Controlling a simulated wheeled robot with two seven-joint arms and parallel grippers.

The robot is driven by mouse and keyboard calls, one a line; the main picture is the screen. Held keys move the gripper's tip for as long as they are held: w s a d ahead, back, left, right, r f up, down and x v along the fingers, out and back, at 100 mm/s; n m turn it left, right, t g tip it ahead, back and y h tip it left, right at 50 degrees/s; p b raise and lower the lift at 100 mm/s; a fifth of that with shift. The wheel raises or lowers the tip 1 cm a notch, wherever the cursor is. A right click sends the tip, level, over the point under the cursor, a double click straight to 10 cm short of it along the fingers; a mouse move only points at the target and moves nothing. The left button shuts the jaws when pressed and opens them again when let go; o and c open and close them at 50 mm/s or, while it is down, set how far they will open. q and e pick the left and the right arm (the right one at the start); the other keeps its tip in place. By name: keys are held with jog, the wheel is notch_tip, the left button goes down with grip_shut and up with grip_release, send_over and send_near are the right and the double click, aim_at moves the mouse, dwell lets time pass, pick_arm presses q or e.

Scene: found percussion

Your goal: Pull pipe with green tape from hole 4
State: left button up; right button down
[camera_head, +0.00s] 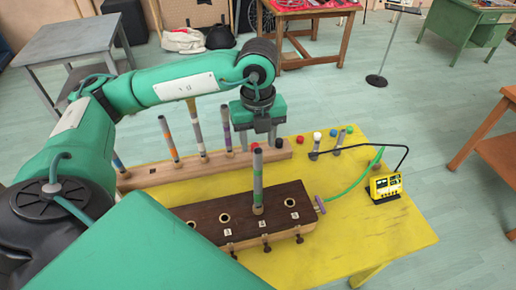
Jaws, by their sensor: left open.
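A grey pipe with a green band (257,180) stands upright in a hole of the dark brown wooden block (205,207). Open holes show in the block on both sides of the pipe. The small number labels on the block are too small to read surely. My left gripper (258,144) points down, open and empty, with its fingers apart near the top of the pipe. The fingers do not appear to be closed on the pipe; how far they are from it in depth is hard to tell. My right gripper is not in view.
A light wooden rack (185,172) with several upright banded pipes stands behind the block. Mallets with coloured heads (316,145) stand at the back right. A yellow device (385,186) sits on the yellow table (395,235), whose right front is clear.

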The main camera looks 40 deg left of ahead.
aim_at(258, 151)
pick_arm(q)
notch_tip(258, 151, down, 4)
jog(key=shift+r+p, duration=0.1)
jog(key=shift+p, duration=0.4)
jog(key=shift+f, duration=0.8)
grip_shut()
jog(key=shift+r, duration=0.1)
